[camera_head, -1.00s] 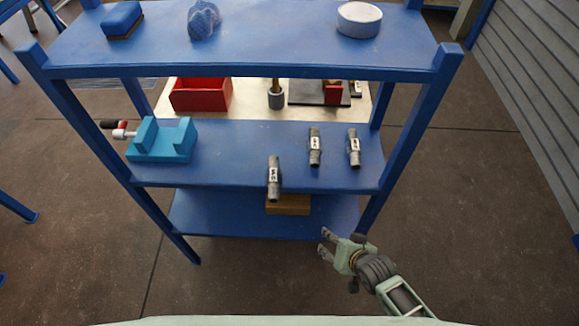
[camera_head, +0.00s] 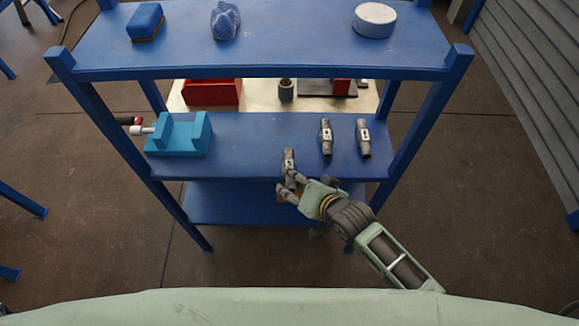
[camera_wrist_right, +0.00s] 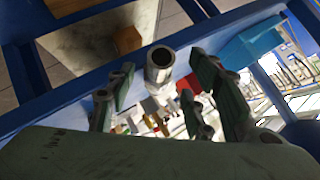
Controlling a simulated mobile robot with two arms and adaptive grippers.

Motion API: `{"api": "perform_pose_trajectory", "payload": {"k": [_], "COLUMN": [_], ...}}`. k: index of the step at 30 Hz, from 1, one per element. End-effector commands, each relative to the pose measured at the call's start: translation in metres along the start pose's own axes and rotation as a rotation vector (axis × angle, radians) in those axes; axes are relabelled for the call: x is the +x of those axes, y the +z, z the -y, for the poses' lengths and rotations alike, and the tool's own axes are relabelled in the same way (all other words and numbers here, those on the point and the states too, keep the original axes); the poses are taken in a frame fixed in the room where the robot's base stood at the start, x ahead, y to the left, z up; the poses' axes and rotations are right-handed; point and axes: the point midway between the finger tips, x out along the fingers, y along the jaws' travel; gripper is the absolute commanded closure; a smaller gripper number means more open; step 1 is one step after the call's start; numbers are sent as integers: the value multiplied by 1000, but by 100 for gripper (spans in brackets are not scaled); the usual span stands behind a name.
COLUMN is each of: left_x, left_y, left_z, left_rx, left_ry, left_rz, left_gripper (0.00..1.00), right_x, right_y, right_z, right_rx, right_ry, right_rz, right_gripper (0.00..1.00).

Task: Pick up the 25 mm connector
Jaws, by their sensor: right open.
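Three grey metal connectors with white labels lie on the middle shelf (camera_head: 235,158): a left one (camera_head: 288,157) near the front edge, a middle one (camera_head: 326,137) and a right one (camera_head: 363,138). The labels are too small to read, so I cannot tell which is 25 mm. My right gripper (camera_head: 288,185) is open at the shelf's front edge, at the near end of the left connector. In the right wrist view the round open end of a connector (camera_wrist_right: 160,64) shows between the spread fingers, with no clear contact. My left gripper is not in view.
A teal vise-like block (camera_head: 180,140) stands left on the middle shelf. The top shelf holds a blue brush-like block (camera_head: 145,22), a blue lump (camera_head: 225,22) and a white round piece (camera_head: 375,20). The blue posts (camera_head: 422,125) bound the shelf. A red bin (camera_head: 212,92) stands behind.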

Motion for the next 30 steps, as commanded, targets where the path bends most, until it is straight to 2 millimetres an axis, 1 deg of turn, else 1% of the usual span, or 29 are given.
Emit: {"api": "perform_pose_trajectory", "payload": {"k": [1, 3, 6, 15, 17, 30], "left_x": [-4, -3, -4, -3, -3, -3], "left_y": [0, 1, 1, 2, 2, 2], "left_z": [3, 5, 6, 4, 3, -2], "left_rx": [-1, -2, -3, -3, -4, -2], "left_ry": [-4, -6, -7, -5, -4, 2], "left_rz": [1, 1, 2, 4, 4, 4], "left_gripper": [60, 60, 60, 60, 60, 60], "right_x": [6, 14, 22, 25, 25, 24], "right_y": [-2, -1, -1, 0, 0, 0], "right_z": [3, 1, 1, 0, 0, 0], "right_rx": [-1, -1, -1, -2, -2, -2], "right_ry": [-1, 1, 0, 0, 0, 0], "right_rz": [-1, 0, 0, 0, 0, 0], "right_gripper": [52, 52, 52, 52, 57, 95]}}
